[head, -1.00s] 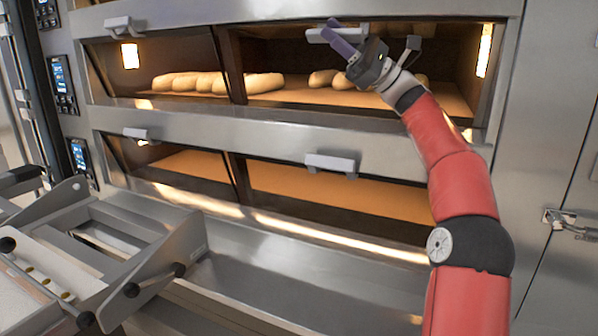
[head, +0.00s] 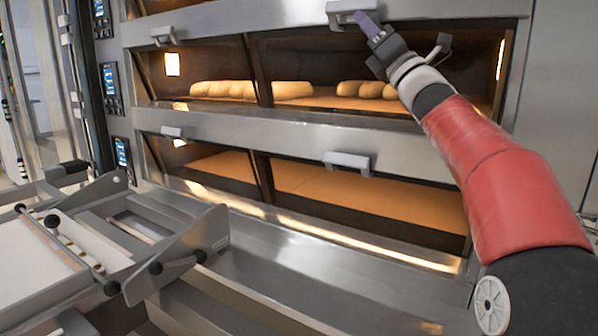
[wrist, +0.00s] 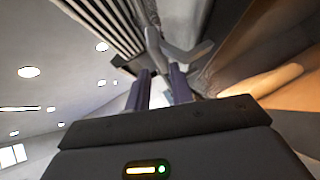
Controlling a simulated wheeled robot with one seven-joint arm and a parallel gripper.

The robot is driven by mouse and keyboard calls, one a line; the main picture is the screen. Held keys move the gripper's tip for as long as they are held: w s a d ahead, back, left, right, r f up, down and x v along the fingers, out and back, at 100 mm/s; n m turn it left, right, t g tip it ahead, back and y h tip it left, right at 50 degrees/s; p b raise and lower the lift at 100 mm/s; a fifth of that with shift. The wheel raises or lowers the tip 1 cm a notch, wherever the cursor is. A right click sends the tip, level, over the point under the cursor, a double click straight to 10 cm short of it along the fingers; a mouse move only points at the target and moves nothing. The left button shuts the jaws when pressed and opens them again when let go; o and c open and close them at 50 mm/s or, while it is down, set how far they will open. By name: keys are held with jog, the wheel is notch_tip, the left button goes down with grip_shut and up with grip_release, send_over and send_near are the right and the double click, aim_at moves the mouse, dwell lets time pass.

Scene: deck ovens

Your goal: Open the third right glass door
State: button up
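A grey handle (head: 341,9) sits on the steel strip above the right glass door (head: 352,75) of the bread-filled deck. Loaves (head: 362,89) show through that door, which looks shut. My gripper (head: 366,22), with purple fingers, is at the right part of this handle in the head view. In the wrist view the two fingers of my gripper (wrist: 161,78) are apart, with a gap between them. The pale handle (wrist: 182,52) lies just beyond the fingertips. I cannot tell whether they touch it.
The deck below has its own right handle (head: 348,163) and a bare orange floor. Left handles (head: 163,37) sit on the same strips. A steel loader frame (head: 185,245) stands at the lower left. Control panels (head: 109,83) line the left side.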

jog(key=s+a+f+n+g+h, duration=0.1)
jog(key=s+a+f+n+g, duration=0.2)
jog(key=a+f+n+g, duration=0.25)
jog(key=s+a+f+n+g, duration=0.2)
jog(key=s+a+f+n, duration=0.1)
jog(key=a+f+n, duration=0.4)
jog(key=s+a+f+n+g+h+p, duration=0.1)
jog(key=s+f+n+g+h, duration=0.3)
jog(key=s+f, duration=0.4)
jog(key=shift+s+a+f+n+h, duration=0.15)
jog(key=shift+a+f+n+h, duration=0.7)
jog(key=shift+f, duration=2.65)
jog(key=shift+d+n+y, duration=0.35)
jog(key=shift+d+n, duration=0.05)
jog(key=shift+d, duration=0.05)
